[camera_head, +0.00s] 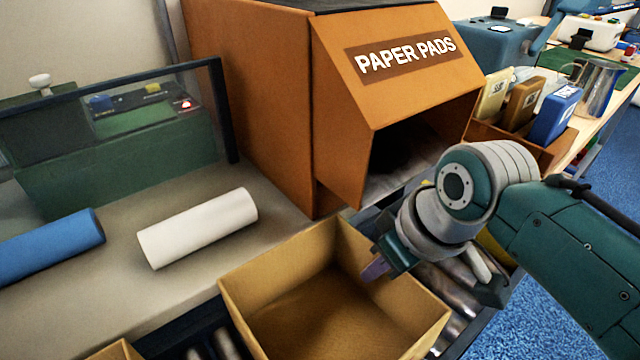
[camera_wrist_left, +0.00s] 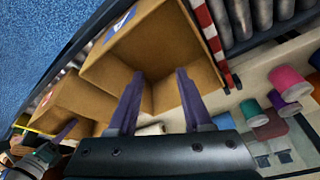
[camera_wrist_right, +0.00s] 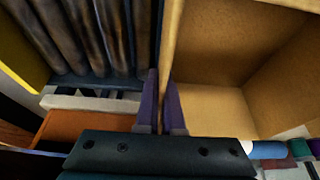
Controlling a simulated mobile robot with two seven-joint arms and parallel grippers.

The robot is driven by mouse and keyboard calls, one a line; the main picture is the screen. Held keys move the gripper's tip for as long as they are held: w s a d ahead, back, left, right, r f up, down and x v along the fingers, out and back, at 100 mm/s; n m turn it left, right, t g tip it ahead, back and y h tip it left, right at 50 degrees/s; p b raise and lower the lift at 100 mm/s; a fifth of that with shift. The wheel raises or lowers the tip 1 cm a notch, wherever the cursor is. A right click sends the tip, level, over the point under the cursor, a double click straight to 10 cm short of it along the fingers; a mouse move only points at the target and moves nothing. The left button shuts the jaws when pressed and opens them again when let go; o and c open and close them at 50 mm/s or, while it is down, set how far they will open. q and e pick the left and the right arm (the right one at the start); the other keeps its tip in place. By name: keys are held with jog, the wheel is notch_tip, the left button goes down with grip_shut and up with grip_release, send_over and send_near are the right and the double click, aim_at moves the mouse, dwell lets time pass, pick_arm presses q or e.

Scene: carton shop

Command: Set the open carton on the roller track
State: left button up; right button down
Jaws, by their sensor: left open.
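An open, empty tan carton (camera_head: 262,318) is over the roller track (camera_head: 455,292) in the head view; I cannot tell whether its base touches the rollers. My right gripper (camera_head: 382,264) is at its far right wall. In the right wrist view the fingers (camera_wrist_right: 161,95) are close together with the carton wall (camera_wrist_right: 168,35) between them. My left gripper (camera_wrist_left: 160,95) shows only in its wrist view, with its fingers apart, over a near open carton (camera_wrist_left: 135,45) with a blue label. The carton at the right gripper (camera_wrist_left: 85,100) also shows there, beside it.
An orange paper pads box (camera_head: 250,90) stands behind the carton. A white roll (camera_head: 198,228) and a blue roll (camera_head: 50,245) lie on the bench left. A green machine (camera_head: 120,160) stands behind them. A bin of cards (camera_head: 525,105) is at the right.

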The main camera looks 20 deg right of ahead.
jog(key=shift+w, duration=0.1)
jog(key=shift+f, duration=0.15)
jog(key=c, duration=1.5)
grip_release()
jog(key=shift+f, duration=0.1)
jog(key=o, duration=0.5)
jog(key=shift+c, duration=0.2)
